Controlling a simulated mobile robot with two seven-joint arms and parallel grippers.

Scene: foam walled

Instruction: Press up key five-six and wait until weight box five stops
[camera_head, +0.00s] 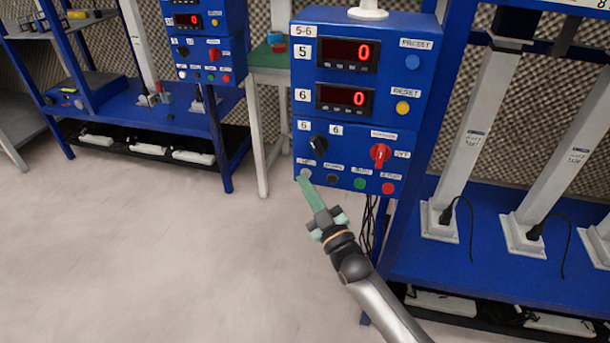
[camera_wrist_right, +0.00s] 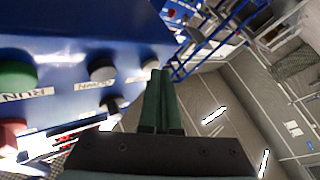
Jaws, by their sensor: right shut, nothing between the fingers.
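The blue control box marked 5-6 (camera_head: 345,100) stands in the middle of the head view. Its displays five (camera_head: 348,53) and six (camera_head: 346,98) both read 0. The pale up key (camera_head: 305,173) is at the left end of its bottom button row. My right gripper (camera_head: 304,181) is shut and empty, with its green fingertips at the up key. In the right wrist view the fingertips (camera_wrist_right: 158,72) overlap the key at the end of the row. I cannot tell whether they touch or press it. I cannot identify weight box five. My left gripper is not in view.
The down key (camera_head: 332,179), green run button (camera_head: 360,184) and red button (camera_head: 388,188) sit right of the up key. A red rotary switch (camera_head: 380,153) is above them. White columns (camera_head: 470,145) stand on the blue rack at right. The floor at left is clear.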

